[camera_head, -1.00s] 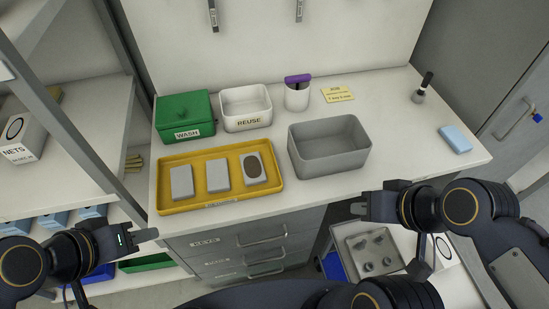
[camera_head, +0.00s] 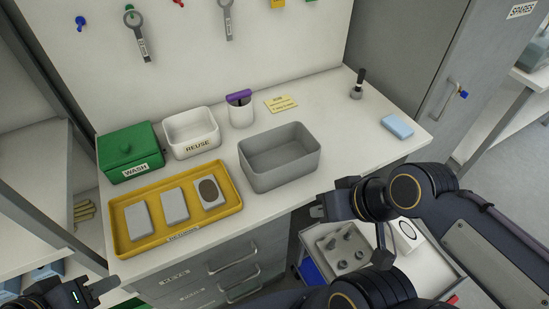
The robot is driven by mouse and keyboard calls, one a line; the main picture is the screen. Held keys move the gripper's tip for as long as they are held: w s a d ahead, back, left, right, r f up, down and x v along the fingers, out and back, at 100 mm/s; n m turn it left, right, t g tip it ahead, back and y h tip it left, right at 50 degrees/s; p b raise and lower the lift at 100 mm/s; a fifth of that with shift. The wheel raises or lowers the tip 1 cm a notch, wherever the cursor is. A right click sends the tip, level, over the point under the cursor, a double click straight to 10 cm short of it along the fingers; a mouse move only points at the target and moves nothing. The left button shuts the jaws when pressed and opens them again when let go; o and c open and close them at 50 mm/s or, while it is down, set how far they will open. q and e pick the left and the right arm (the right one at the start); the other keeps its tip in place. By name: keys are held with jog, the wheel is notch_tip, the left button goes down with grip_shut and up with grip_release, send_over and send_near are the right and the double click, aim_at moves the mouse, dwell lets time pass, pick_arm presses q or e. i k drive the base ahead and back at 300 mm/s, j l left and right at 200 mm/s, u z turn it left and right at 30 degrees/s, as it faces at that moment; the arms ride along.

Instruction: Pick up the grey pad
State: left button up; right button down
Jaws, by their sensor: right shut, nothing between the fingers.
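Three grey pads lie in a row in the yellow tray (camera_head: 236,206) on the bench: a plain left pad (camera_head: 138,221), a plain middle pad (camera_head: 174,206) and a right pad (camera_head: 219,200) with a dark oval patch on top. My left gripper (camera_head: 106,286) is at the lower left, in front of the bench and apart from the tray; its fingers are seen edge-on, so I cannot tell how they stand. My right gripper (camera_head: 317,212) is shut and empty, in front of the bench edge, to the right of the tray.
An open grey bin (camera_head: 295,174) stands right of the tray. Behind are a green WASH box (camera_head: 120,165), a white REUSE box (camera_head: 199,145) and a white cup (camera_head: 241,114). A blue block (camera_head: 397,127) lies at the right. Bare bench lies between bin and block.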

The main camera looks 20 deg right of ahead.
aim_at(139, 223)
jog(key=i+j, duration=0.1)
jog(key=j, duration=2.25)
jog(key=i+j, duration=0.1)
